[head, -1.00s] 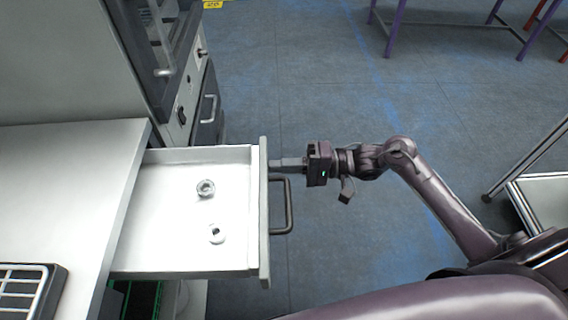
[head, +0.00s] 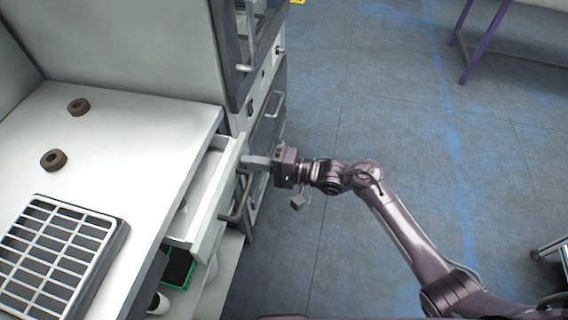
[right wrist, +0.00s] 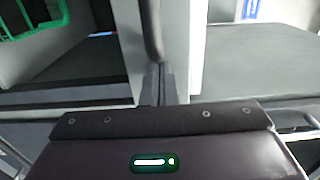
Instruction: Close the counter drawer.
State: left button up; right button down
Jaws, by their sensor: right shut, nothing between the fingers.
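The white counter drawer (head: 212,195) is partly open and sticks out from under the white counter (head: 150,125) in the head view. Its dark bar handle (head: 240,197) is on the front panel. My right gripper (head: 245,160) is shut and empty, with its fingertips at the drawer front near the handle's far end. In the right wrist view the shut fingers (right wrist: 163,88) point at the pale front panel (right wrist: 196,50), beside the dark handle (right wrist: 152,30). Whether they press on the panel I cannot tell. Most of the drawer's inside is hidden under the counter. My left gripper is out of view.
Two brown rings (head: 54,160) and a grid-topped tray (head: 60,250) are on the counter. A dark-fronted cabinet (head: 262,125) stands beyond the drawer. A lower shelf (head: 220,280) holds a green-edged item (head: 180,268). The floor on the right is largely clear.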

aim_at(228, 156)
jog(key=x, duration=0.6)
jog(key=shift+f+b, duration=0.1)
jog(key=shift+b, duration=0.2)
jog(key=shift+a, duration=0.1)
jog(key=shift+r, duration=0.25)
